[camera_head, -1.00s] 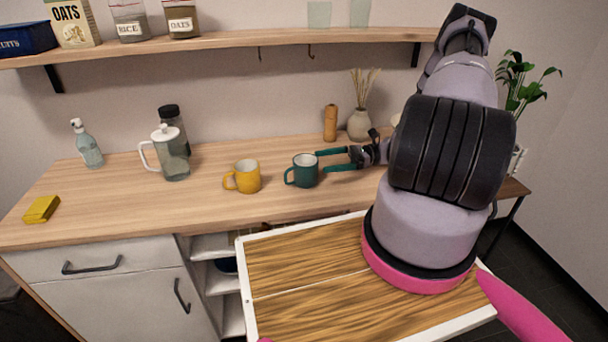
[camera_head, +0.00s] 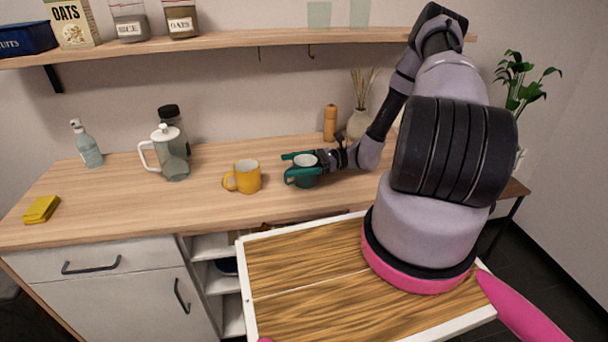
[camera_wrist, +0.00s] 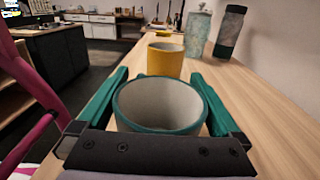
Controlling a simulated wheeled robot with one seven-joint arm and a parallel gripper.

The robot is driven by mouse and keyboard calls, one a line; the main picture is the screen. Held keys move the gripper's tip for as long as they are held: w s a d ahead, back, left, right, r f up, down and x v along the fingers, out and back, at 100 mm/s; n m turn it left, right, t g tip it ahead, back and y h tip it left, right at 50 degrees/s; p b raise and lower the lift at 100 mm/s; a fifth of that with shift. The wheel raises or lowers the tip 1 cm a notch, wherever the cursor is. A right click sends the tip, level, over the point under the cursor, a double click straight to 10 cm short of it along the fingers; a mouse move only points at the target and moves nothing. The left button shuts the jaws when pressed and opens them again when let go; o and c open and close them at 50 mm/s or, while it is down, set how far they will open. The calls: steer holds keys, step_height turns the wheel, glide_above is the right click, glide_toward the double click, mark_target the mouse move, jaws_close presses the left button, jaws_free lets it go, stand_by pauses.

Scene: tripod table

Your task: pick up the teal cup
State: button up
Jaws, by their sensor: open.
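The teal cup (camera_head: 304,180) stands upright on the wooden counter, with a pale inside. My gripper (camera_head: 292,164) reaches in from the right, with its teal fingers open on both sides of the cup. In the wrist view, the cup (camera_wrist: 160,122) sits between the two spread fingers of my gripper (camera_wrist: 158,88). Its rim is close in front of the palm. The near finger hides part of the cup in the head view. I cannot tell whether either finger touches it.
A yellow mug (camera_head: 246,177) stands just left of the teal cup, beyond the fingertips in the wrist view. A glass pitcher (camera_head: 172,158) and dark-lidded bottle are farther left. A vase (camera_head: 359,124) and wooden mill (camera_head: 330,123) stand behind. The front-left counter is mostly clear.

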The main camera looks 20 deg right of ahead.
steer(key=c, duration=1.3)
steer(key=shift+r, duration=5.05)
